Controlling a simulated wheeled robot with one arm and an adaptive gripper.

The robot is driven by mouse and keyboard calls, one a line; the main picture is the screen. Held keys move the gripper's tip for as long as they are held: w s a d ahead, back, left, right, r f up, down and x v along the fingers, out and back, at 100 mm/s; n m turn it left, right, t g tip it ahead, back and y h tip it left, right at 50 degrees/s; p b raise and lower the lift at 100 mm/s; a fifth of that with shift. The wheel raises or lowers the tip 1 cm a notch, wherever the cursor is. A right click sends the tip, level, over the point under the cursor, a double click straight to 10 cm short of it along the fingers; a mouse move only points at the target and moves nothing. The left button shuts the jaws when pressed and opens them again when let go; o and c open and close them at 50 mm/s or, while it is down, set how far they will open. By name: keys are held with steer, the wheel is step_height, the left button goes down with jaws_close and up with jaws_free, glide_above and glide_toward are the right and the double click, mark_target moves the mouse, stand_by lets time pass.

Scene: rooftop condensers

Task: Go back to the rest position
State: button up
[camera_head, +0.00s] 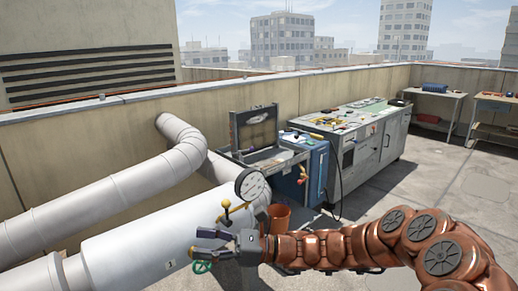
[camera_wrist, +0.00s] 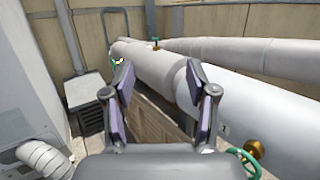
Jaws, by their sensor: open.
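My gripper (camera_head: 205,244) is at the end of my copper-coloured arm, low in the middle of the head view. Its jaws are apart and nothing is between them. In the wrist view my gripper (camera_wrist: 160,105) shows both dark fingers spread, with a large white pipe (camera_wrist: 155,68) beyond them. In the head view the gripper overlaps the large white pipe (camera_head: 135,250); I cannot tell how far apart they are. A green valve handle (camera_head: 202,267) shows just below the fingers, and a yellow valve handle (camera_head: 228,211) just above.
A pressure gauge (camera_head: 250,183) stands close above my gripper. An orange bucket (camera_head: 279,217) is behind it. A blue cabinet (camera_head: 312,170) and a grey workbench (camera_head: 368,145) line the wall. Open floor (camera_head: 440,185) lies to the right. The wrist view shows a grey unit (camera_wrist: 88,92) at left.

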steer(key=s+d+f+n+g+h, duration=0.15)
steer(key=s+n+h, duration=0.35)
steer(key=s, duration=0.5)
steer(key=s+f+n+g+h, duration=0.2)
steer(key=s+n+g+h, duration=0.15)
steer(key=s+n, duration=0.45)
steer(key=s+d+f+n+t+h, duration=0.1)
steer(key=s+d+f+h, duration=0.3)
steer(key=d, duration=0.5)
steer(key=s+d+f+n+t+h, duration=0.2)
steer(key=s+d+h, duration=0.25)
steer(key=d, duration=0.45)
steer(key=s+d+f+n+t+h, duration=0.1)
steer(key=s+d+f+h, duration=0.25)
steer(key=s+d, duration=0.35)
step_height(320, 180, up, 15)
steer(key=w+t+p, duration=0.1)
steer(key=w+p, duration=0.1)
steer(key=p, duration=1.1)
steer(key=shift+w+d+f, duration=0.15)
steer(key=shift+w+d, duration=0.1)
steer(key=shift+d, duration=0.2)
